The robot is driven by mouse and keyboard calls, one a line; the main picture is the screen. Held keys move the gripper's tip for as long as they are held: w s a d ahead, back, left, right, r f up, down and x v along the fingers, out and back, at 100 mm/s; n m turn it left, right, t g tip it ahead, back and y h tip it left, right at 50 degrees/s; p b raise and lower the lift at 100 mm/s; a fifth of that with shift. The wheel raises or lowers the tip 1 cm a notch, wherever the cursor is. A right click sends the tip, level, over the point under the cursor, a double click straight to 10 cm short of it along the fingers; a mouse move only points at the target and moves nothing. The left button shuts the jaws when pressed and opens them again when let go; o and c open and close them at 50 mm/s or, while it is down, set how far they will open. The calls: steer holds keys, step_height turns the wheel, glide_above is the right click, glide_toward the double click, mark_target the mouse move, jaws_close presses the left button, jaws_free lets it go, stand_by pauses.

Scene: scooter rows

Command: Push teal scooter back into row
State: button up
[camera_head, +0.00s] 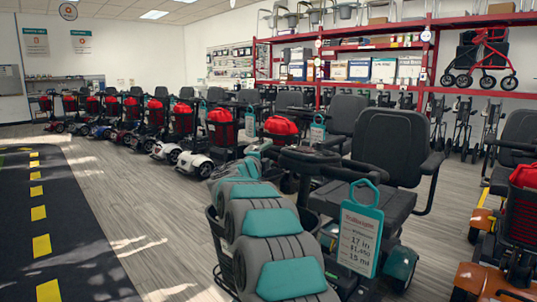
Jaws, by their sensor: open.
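The teal scooter (402,264) stands close in front of me, right of the middle. It has a black padded seat (388,150), a dark tiller (310,160) and a teal rear wheel cover. A teal-framed price tag (360,238) hangs in front of it and hides part of its lower body. Grey ribbed shapes with teal panels fill the bottom middle and cover its left side; I cannot tell what they belong to. My gripper is not in view.
A row of scooters with red bags (183,120) runs along the back left. An orange scooter (482,280) stands close at the right edge. Red shelving (432,50) lines the back wall. The wooden floor (105,190) and the dark lane with yellow dashes (40,245) are clear at left.

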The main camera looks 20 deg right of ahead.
steer(key=shift+w+d, duration=0.15)
steer(key=shift+w, duration=0.05)
steer(key=shift+c, duration=0.2)
steer(key=shift+f, duration=0.1)
jaws_close()
stand_by(1.0)
